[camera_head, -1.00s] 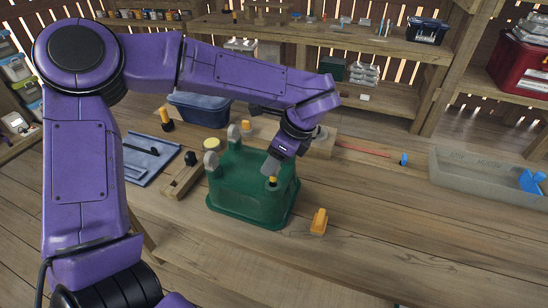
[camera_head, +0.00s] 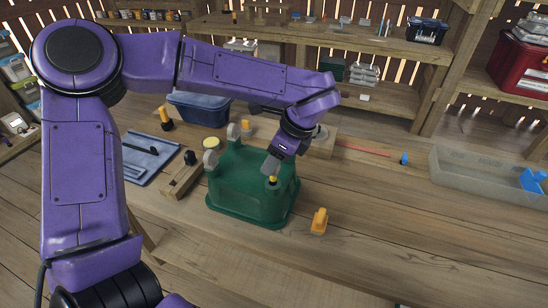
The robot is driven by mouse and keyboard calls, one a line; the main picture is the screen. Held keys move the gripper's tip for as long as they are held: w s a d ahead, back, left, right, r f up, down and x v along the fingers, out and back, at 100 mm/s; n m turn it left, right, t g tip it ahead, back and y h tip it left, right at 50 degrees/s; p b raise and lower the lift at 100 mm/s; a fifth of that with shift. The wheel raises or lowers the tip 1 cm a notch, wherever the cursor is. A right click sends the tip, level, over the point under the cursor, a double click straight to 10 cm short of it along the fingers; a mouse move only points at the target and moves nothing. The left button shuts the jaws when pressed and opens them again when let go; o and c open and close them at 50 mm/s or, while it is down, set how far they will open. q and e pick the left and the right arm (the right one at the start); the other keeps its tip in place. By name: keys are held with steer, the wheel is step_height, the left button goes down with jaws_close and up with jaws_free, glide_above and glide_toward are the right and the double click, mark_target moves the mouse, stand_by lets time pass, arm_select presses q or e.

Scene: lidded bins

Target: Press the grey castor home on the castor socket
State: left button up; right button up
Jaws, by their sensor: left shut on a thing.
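The green bin (camera_head: 250,202) stands upside down on the wooden bench. My left gripper (camera_head: 274,161) reaches down over the bin's near right part. It is shut on the grey castor (camera_head: 271,167), which is partly covered by the fingers. Just below it is a small dark and yellow piece (camera_head: 272,179), apparently at the castor socket. I cannot tell whether the castor is fully seated. My right gripper is not in view.
An orange piece (camera_head: 319,220) lies on the bench right of the bin. A wooden block tool (camera_head: 181,180) and a blue tray (camera_head: 150,160) are at left. A blue bin (camera_head: 199,108) stands behind. A grey trough (camera_head: 480,178) is at far right. The front bench is clear.

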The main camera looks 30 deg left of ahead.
arm_select(q)
steer(key=shift+b, duration=0.4)
stand_by(0.6)
steer(key=shift+f+b, duration=2.1)
steer(key=shift+b, duration=0.25)
steer(key=o, duration=1.1)
steer(key=shift+r, duration=0.1)
steer(key=shift+o, duration=0.2)
steer(key=s+v, duration=0.1)
steer(key=v, duration=0.9)
steer(key=shift+w+r, duration=0.2)
steer(key=shift+w, duration=0.25)
steer(key=shift+d, duration=0.1)
